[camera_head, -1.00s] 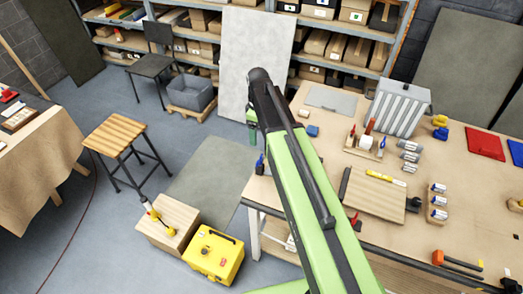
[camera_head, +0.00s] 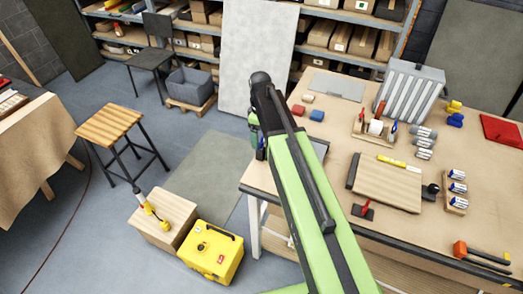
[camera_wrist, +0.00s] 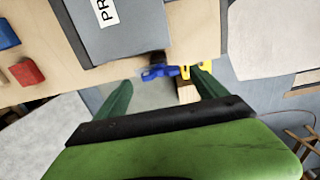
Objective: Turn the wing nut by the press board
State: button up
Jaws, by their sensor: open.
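The blue wing nut (camera_wrist: 159,72) sits on a dark stem at the edge of the grey press board (camera_wrist: 130,38), which bears a label starting "PR", in the wrist view. My gripper (camera_wrist: 161,80) is open, with one green finger on either side of the wing nut's line. The nut lies just beyond or between the fingertips; I cannot tell how deep, and no contact shows. In the head view my gripper (camera_head: 256,138) is at the table's left end, and a small blue part (camera_head: 261,143) shows beside it. My arm hides most of the press board there.
A red block (camera_wrist: 26,73) and a blue block (camera_wrist: 6,34) lie on the workbench (camera_head: 335,119) near the board. A yellow case (camera_head: 212,252) and a wooden box (camera_head: 163,222) stand on the floor left of the bench. A pale panel (camera_head: 258,55) leans behind.

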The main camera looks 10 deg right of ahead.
aim_at(261, 141)
notch_tip(261, 141, down, 4)
jog(key=shift+r+b, duration=0.1)
jog(key=shift+b, duration=1.05)
jog(key=shift+r, duration=0.1)
jog(key=c, duration=1.4)
jog(key=shift+o, duration=0.2)
